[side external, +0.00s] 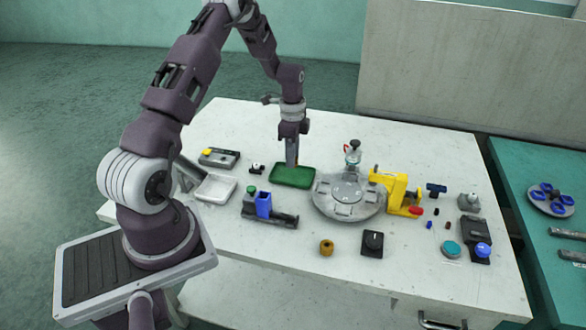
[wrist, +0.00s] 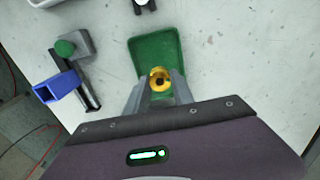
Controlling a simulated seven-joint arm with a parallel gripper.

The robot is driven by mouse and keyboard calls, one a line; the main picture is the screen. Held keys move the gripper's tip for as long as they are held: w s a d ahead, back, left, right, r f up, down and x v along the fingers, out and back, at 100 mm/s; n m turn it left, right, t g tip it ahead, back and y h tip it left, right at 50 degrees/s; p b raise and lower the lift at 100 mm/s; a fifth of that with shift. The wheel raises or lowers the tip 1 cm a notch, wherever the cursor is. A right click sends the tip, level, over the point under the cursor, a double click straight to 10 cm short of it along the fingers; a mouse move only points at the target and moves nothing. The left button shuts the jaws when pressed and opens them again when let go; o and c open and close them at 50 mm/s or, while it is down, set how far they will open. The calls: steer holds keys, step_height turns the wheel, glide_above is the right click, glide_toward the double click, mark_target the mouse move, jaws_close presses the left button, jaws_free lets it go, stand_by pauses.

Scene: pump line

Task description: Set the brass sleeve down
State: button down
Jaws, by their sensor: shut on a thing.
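The brass sleeve (wrist: 160,79) is a yellow ring with a dark bore, held between the two fingers of my gripper (wrist: 161,92). In the wrist view it shows against the green tray (wrist: 147,44). In the side view my gripper (side external: 292,163) points down at the back part of the green tray (side external: 292,181). The sleeve is mostly hidden by the fingers there, and I cannot tell whether it touches the tray.
A round grey turntable (side external: 350,210) stands right of the tray, with a yellow machine (side external: 397,190) beyond it. A white tray (side external: 215,187) and a blue-and-green fixture (side external: 263,207) are to the left. An ochre ring (side external: 326,247) lies in front.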

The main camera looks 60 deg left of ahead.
steer(key=shift+f, duration=2)
steer(key=c, duration=1.1)
jaws_free()
steer(key=shift+f, duration=0.15)
